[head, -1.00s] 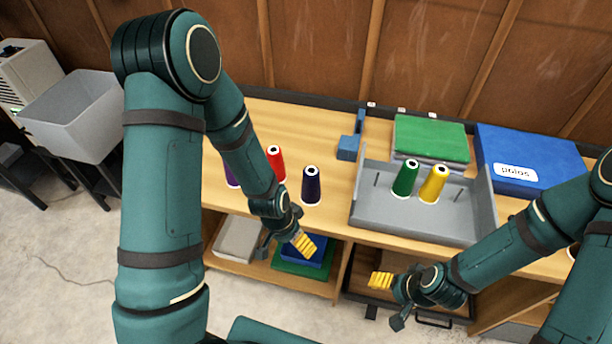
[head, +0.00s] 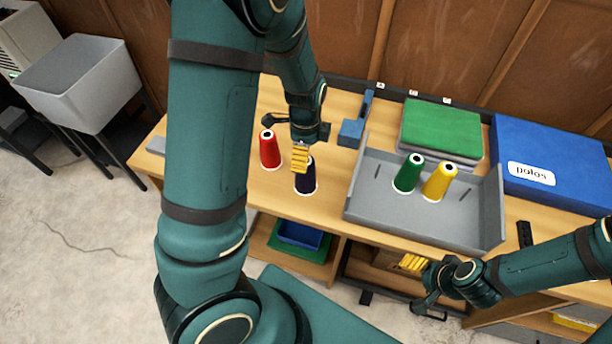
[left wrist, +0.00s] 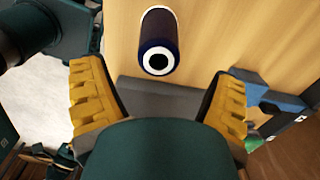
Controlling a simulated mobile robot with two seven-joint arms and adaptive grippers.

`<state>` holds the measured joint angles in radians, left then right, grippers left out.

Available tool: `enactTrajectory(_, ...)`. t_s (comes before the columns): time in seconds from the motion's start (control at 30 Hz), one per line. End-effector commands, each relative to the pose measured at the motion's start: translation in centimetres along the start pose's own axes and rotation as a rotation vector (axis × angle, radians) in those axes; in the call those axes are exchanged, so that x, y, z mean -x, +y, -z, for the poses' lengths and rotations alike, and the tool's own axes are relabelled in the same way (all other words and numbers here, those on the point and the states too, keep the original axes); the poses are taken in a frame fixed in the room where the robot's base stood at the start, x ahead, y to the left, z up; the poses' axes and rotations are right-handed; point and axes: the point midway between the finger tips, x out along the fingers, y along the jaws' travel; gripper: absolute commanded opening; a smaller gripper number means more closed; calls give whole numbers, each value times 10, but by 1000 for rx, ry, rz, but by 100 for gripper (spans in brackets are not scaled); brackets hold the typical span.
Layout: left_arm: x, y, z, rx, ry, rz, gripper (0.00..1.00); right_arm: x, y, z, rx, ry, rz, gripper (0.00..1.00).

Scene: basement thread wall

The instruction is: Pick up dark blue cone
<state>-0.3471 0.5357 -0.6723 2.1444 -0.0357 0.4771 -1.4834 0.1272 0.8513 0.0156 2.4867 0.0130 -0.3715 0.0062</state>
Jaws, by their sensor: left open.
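The dark blue cone (head: 306,177) stands upright on the wooden bench top, its upper part partly covered by my left gripper in the head view. In the left wrist view the dark blue cone (left wrist: 158,45) is seen from above, with its white ringed top toward me, ahead of the gap between the fingers. My left gripper (head: 300,158) is open and empty, with its yellow finger pads (left wrist: 158,100) spread apart; it is above or just behind the cone. My right gripper (head: 412,264) is low in front of the bench, away from the cone; its jaw opening is unclear.
A red cone (head: 270,150) stands left of the dark blue one. A grey tray (head: 420,212) on the right holds a green cone (head: 408,174) and a yellow cone (head: 439,182). A blue holder (head: 351,131) stands behind. Folded green cloth (head: 440,127) and a blue box (head: 560,165) lie at the back right.

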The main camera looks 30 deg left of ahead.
Motion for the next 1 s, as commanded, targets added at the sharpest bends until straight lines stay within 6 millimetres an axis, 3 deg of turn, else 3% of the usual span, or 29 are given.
enactTrajectory(0.27, -22, 1, 0, 0, -1, -1, 87, -5, 2, -3, 2, -5, 0, 72)
enactTrajectory(0.6, -66, 2, 0, 2, -1, -1, 87, -15, 6, -8, 4, -15, 2, 72)
enactTrajectory(0.9, -69, 2, 0, 1, 0, 2, 87, -14, 6, -8, 5, -16, 2, 72)
enactTrajectory(0.97, -69, 2, 0, 1, 0, 1, 69, -14, 6, -8, 5, -16, 2, 72)
enactTrajectory(1.0, -68, 2, 0, 1, 0, 1, 55, -14, 6, -8, 5, -16, 2, 72)
